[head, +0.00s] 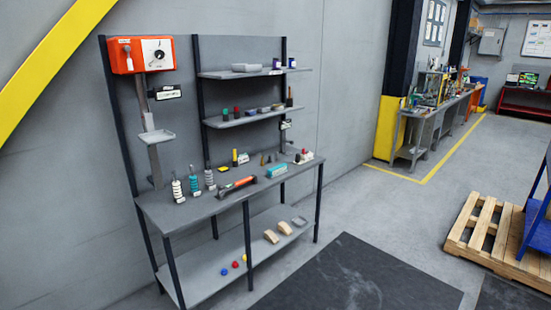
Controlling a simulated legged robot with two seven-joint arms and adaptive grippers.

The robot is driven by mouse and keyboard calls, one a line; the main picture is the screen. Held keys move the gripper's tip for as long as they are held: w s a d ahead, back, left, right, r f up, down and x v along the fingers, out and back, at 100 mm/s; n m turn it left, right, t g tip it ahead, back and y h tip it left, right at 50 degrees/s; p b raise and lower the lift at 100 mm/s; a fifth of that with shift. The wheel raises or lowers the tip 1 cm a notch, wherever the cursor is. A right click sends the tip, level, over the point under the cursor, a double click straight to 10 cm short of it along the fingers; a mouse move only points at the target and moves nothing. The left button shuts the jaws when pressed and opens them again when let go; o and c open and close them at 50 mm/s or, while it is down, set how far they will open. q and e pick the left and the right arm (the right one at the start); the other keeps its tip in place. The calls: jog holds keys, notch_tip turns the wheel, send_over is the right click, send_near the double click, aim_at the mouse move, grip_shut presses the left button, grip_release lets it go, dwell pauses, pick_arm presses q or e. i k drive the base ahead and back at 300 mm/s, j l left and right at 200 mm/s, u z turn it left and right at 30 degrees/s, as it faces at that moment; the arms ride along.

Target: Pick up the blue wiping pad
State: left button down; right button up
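A grey workbench (180,217) with a back frame stands against the wall. A teal-blue block (277,170) with a pale top lies on the right part of its top; it is the nearest match to a blue wiping pad, but it is too small to be sure. An orange-and-black hand tool (238,187) lies to its left. Neither of my grippers is in view.
Several ringed white, teal and grey upright items (178,190) stand at the bench's left. An orange box (140,54) hangs above. Small coloured knobs (235,264) lie on the lower shelf. A dark mat (355,280) covers the floor in front; a wooden pallet (478,236) is right.

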aim_at(250, 112)
jog(key=i+z, duration=0.1)
jog(key=i, duration=0.5)
jog(key=i+z, duration=0.1)
jog(key=i, duration=0.5)
jog(key=i+j+z, duration=0.1)
jog(key=i, duration=0.55)
jog(key=i+j+z, duration=0.15)
jog(key=i, duration=0.45)
jog(key=i+l+u, duration=0.15)
jog(key=i, duration=0.3)
jog(key=i+l+u, duration=0.15)
jog(key=i, duration=0.3)
